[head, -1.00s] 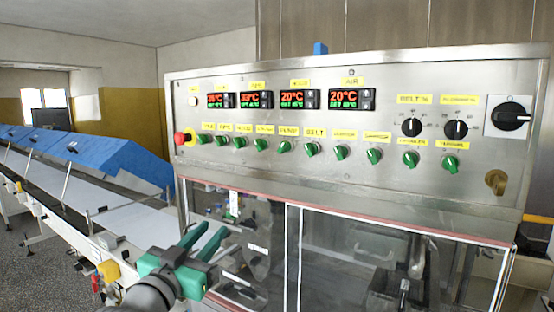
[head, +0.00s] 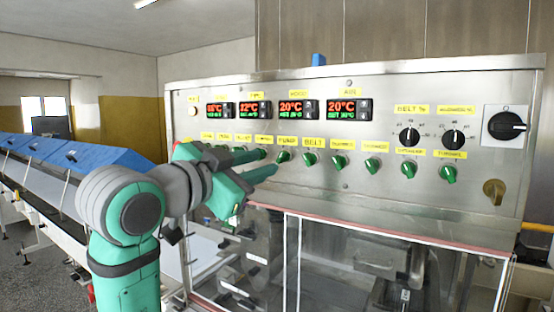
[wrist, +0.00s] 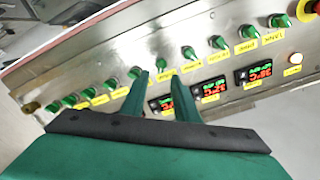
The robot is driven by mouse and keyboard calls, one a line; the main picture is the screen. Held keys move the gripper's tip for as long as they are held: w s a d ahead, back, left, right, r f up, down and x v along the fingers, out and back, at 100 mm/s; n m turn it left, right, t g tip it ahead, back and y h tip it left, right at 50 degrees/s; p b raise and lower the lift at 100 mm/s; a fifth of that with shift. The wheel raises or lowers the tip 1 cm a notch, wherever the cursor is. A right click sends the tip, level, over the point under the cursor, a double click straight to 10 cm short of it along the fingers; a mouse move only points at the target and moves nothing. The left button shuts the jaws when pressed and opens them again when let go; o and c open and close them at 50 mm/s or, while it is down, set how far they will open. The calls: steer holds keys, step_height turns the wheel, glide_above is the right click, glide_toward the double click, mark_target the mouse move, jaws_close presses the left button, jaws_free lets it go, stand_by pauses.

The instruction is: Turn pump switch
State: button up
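In the wrist view the open fingers (wrist: 160,76) reach toward the row, with one green knob (wrist: 160,64) just beyond the gap between the tips. I cannot read its label there. Contact is not visible.
The belt switch (head: 310,159) stands close to the right in the same row. Temperature displays (head: 297,109) sit above. A red emergency stop (wrist: 314,6) is at the row's end. Below are clear guard windows; a conveyor with blue covers (head: 85,160) is at left.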

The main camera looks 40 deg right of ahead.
mark_target(280, 158)
steer(key=x, duration=0.7)
steer(key=shift+w+d, duration=0.15)
jaws_close()
